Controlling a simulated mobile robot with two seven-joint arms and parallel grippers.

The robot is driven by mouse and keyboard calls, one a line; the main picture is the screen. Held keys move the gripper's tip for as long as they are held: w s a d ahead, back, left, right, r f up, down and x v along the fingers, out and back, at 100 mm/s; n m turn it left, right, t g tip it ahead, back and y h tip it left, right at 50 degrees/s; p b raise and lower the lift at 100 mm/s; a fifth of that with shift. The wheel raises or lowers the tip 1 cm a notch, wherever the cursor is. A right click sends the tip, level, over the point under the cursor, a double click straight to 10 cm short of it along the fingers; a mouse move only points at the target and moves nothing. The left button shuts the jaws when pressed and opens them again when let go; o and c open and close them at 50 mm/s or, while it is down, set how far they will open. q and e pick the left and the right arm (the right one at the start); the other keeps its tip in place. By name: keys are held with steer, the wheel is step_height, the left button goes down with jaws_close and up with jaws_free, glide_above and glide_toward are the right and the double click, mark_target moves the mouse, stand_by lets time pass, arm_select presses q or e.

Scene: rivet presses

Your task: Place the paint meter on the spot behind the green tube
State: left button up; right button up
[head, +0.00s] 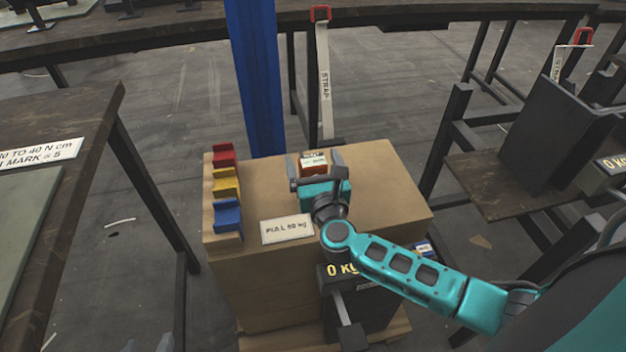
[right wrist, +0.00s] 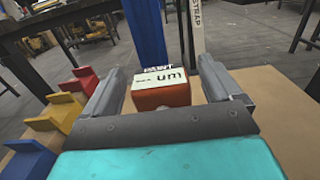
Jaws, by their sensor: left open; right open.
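The paint meter (head: 314,170) is a small orange-red block with a white label, on top of the cardboard box (head: 385,190). In the right wrist view the paint meter (right wrist: 161,97) shows its "um" label between the fingers. My right gripper (head: 315,163) is open, with one finger on each side of the meter; contact cannot be told. Its fingers also frame the meter in the right wrist view (right wrist: 158,78). Grey fingertips of my left gripper (head: 148,345) show low at the bottom left, open and apart from the box. I see no green tube in either view.
Red (head: 223,153), yellow (head: 225,181) and blue (head: 227,214) holders line the box's left edge. A "PULL" label (head: 287,229) lies at its front. A blue post (head: 256,80) stands behind. A dark table (head: 75,115) is at left; the box top's right side is clear.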

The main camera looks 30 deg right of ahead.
steer(key=shift+w+d, duration=0.1)
steer(key=shift+w, duration=0.1)
steer(key=shift+c, duration=0.4)
steer(key=c, duration=1.4)
steer(key=shift+c, duration=0.7)
steer(key=shift+r, duration=0.15)
